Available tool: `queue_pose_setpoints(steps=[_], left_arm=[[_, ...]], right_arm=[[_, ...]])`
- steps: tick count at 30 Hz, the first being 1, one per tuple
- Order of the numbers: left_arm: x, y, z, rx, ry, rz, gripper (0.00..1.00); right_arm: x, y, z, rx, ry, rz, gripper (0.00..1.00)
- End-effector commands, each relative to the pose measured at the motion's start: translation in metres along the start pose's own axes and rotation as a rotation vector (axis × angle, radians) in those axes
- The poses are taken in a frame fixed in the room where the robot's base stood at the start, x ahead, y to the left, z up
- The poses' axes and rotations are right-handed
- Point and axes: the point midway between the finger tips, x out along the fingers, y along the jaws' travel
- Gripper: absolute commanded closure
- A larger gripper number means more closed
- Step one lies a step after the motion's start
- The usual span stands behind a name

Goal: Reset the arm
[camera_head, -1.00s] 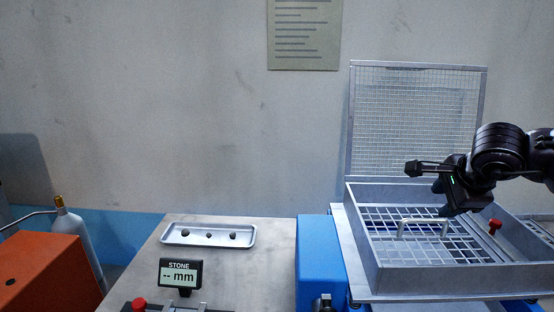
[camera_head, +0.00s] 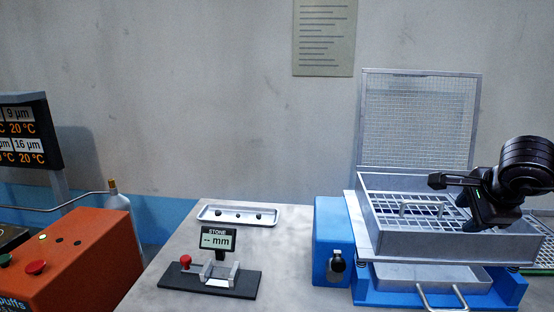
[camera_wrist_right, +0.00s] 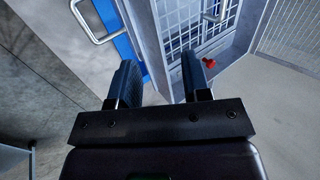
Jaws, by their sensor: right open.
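My right gripper (camera_head: 470,203) comes in from the right in the head view, over the right part of the metal sieve frame (camera_head: 420,245). In the right wrist view its two dark fingers (camera_wrist_right: 160,80) stand apart with nothing between them. The sieve frame has a grid floor and a bar handle (camera_head: 423,205); its raised mesh lid (camera_head: 418,115) stands behind it. A red knob (camera_wrist_right: 209,63) shows by the grid in the wrist view. My left gripper is not in view.
A blue machine (camera_head: 331,225) with a lower tray (camera_head: 430,278) carries the sieve. An orange box (camera_head: 80,255) with buttons is at the left.

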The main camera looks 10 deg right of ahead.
Motion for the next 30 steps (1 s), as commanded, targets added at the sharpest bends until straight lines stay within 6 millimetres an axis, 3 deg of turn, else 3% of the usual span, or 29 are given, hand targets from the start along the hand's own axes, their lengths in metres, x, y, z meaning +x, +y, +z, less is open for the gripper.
queue_pose_setpoints(steps=[10, 14, 19, 24, 30], left_arm=[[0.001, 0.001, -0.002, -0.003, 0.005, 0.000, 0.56], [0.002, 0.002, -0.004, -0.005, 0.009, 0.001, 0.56], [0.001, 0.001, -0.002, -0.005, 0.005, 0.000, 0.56], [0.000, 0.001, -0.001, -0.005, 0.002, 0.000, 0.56], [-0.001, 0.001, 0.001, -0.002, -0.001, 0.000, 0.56]], right_arm=[[0.031, 0.065, 0.075, 0.238, -0.442, 0.179, 0.56], [0.031, 0.091, 0.112, 0.415, -0.668, 0.268, 0.56], [0.019, 0.113, 0.154, 0.776, -1.001, 0.397, 0.56], [0.007, 0.116, 0.167, 1.226, -1.273, 0.490, 0.56], [0.013, 0.116, 0.147, 1.837, -1.473, 0.536, 0.56]])
